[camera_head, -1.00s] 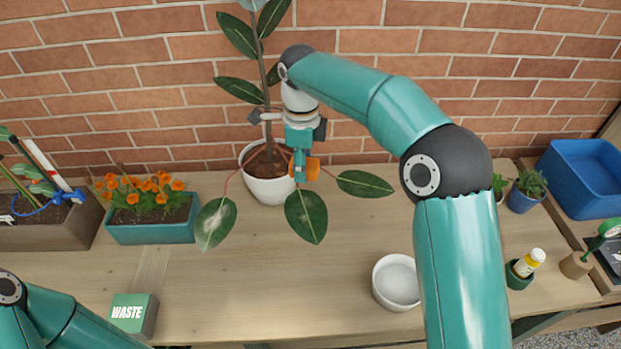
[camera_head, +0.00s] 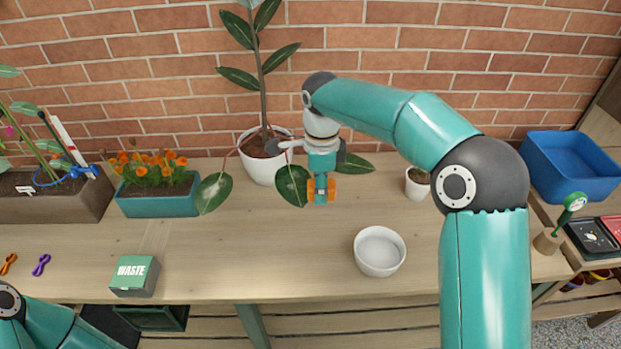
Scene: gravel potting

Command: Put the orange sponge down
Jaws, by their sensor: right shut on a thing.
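The orange sponge (camera_head: 333,191) is between the fingers of my right gripper (camera_head: 321,194), with orange showing on both sides of the fingers. My right gripper points down and is shut on the sponge. It is in front of the potted plant (camera_head: 262,165) and just right of one of its large low leaves. Whether the sponge touches the table (camera_head: 235,240) cannot be told. My left arm shows at the lower left corner, but its gripper is out of view.
A white bowl (camera_head: 380,251) stands near the front edge. A teal planter of orange flowers (camera_head: 157,190) and a small white pot (camera_head: 417,184) stand further back. A blue tub (camera_head: 570,167) is at right. The table's middle is clear.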

